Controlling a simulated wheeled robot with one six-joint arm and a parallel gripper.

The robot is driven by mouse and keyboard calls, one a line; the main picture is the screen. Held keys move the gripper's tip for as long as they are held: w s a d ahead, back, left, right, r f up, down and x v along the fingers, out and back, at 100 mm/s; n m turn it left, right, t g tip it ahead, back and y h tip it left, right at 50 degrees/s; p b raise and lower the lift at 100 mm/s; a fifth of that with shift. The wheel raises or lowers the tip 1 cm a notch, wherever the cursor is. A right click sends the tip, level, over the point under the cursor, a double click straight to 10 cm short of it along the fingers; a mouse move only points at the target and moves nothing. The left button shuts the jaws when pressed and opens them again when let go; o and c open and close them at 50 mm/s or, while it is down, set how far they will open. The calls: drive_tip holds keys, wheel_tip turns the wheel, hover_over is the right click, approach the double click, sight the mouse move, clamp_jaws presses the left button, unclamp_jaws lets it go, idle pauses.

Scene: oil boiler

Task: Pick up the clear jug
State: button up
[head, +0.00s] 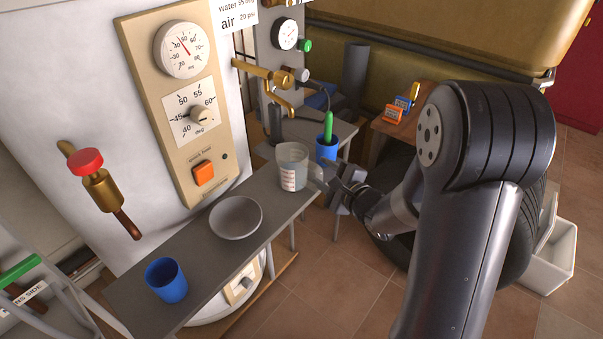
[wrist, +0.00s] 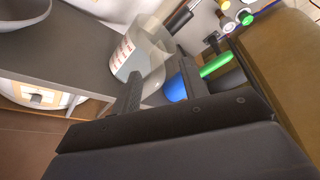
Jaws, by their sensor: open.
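The clear jug (head: 291,167) stands upright near the far right end of the grey shelf, with red markings on its side. It also shows in the wrist view (wrist: 130,56), ahead of the fingers. My gripper (head: 335,183) is open and beside the jug on its right, at about the jug's height. In the wrist view my gripper's two fingers (wrist: 160,85) point toward the jug's handle side, and a clear curved part, apparently the handle, shows between them. Whether the fingers touch it I cannot tell.
A grey bowl (head: 236,217) and a blue cup (head: 166,280) stand nearer on the grey shelf (head: 205,254). A blue cup with a green handle in it (head: 327,149) stands just behind my gripper. A brass tap (head: 262,73) juts out above the jug.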

sight(312, 167)
drive_tip(key=shift+f+b+x, duration=0.15)
drive_tip(key=shift+f+x, duration=0.1)
drive_tip(key=shift+x, duration=1.3)
drive_tip(key=shift+f+b+x, duration=0.15)
drive_tip(key=shift+f+x, duration=0.1)
drive_tip(key=shift+x, duration=1.3)
drive_tip(key=shift+d, duration=0.2)
drive_tip(key=shift+c, duration=0.2)
drive_tip(key=shift+s, duration=0.1)
clamp_jaws()
